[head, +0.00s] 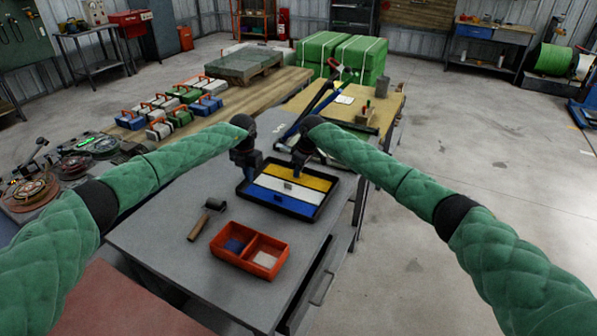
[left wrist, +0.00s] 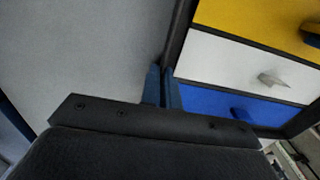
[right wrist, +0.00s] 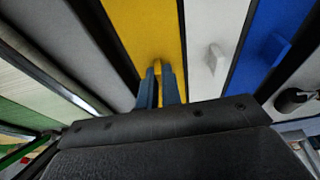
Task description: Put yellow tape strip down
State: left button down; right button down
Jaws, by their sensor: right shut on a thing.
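A black tray (head: 318,212) on the grey table holds three strips side by side: yellow (head: 305,177), white (head: 290,190) and blue (head: 283,202). The yellow strip lies in the far compartment and looks flat there. My right gripper (head: 298,174) is above it; in the right wrist view its fingers (right wrist: 160,88) are shut on the small upright yellow tab (right wrist: 157,66) of the strip. My left gripper (head: 246,175) is beside the tray's left edge. In the left wrist view its fingers (left wrist: 162,82) are together with nothing visible between them.
An orange two-compartment bin (head: 249,251) with blue and pale pieces stands nearer on the table. A wooden-handled roller (head: 207,218) lies left of it. The table's left part is clear.

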jog(key=shift+f, duration=0.15)
jog(key=c, duration=1.6)
grip_release()
jog(key=v, duration=1.2)
pick_arm(q)
jog(key=c, duration=1.6)
grip_release()
jog(key=shift+r, duration=0.1)
